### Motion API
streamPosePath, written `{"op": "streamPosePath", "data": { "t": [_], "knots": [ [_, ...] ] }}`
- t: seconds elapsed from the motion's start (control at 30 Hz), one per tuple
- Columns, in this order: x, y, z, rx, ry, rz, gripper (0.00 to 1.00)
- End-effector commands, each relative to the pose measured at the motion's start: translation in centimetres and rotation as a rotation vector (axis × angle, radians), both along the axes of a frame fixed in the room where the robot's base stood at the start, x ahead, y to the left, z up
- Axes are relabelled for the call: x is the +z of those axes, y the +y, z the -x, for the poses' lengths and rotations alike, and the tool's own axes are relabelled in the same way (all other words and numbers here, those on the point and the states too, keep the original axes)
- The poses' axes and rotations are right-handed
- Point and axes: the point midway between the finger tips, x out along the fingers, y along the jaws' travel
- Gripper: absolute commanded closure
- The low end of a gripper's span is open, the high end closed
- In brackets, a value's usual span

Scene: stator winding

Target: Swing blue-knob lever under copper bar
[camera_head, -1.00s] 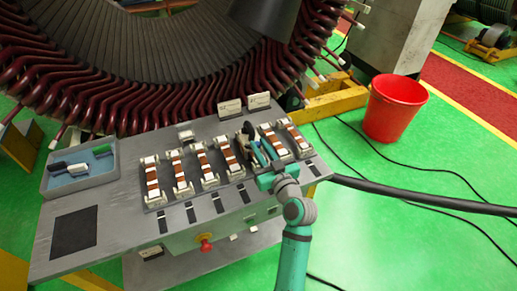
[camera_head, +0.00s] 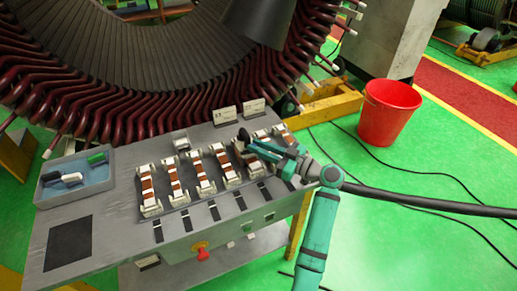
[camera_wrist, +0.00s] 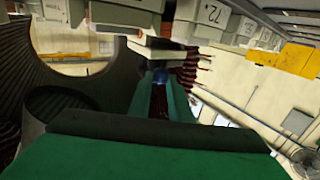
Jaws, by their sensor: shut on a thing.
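My gripper (camera_head: 262,147) is teal and lies low over the right part of the row of clamps on the grey bench. In the wrist view its two green fingers (camera_wrist: 162,98) are shut with a small blue knob (camera_wrist: 160,76) between their tips. The lever under the knob is mostly hidden by the fingers. Several copper bars (camera_head: 147,187) sit in white clamps along the row. The bars at the right end are partly covered by my gripper. I cannot tell whether the held lever is under its bar.
A blue-lined tray (camera_head: 112,183) with small handles sits at the bench's left. Two label plates (camera_head: 225,115) stand behind the row. The large stator (camera_head: 110,105) is close behind. A red bucket (camera_head: 388,112) and a thick black cable (camera_head: 430,204) are to the right.

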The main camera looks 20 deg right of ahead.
Motion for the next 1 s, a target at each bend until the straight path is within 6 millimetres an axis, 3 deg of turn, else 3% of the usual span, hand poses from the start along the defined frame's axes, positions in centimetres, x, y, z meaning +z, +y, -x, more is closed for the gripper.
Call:
{"op": "streamPosePath", "data": {
  "t": [0.5, 0.53, 0.6, 1.0],
  "knots": [
    [-0.38, 0.15, -0.19, 0.021, 0.008, 0.001, 1.00],
    [-0.39, 0.16, -0.18, 0.021, 0.007, 0.000, 0.75],
    [-0.36, 0.15, -0.18, 0.020, 0.007, 0.000, 0.63],
    [-0.18, -0.49, 0.44, 0.017, 0.004, 0.000, 0.63]
  ]
}}
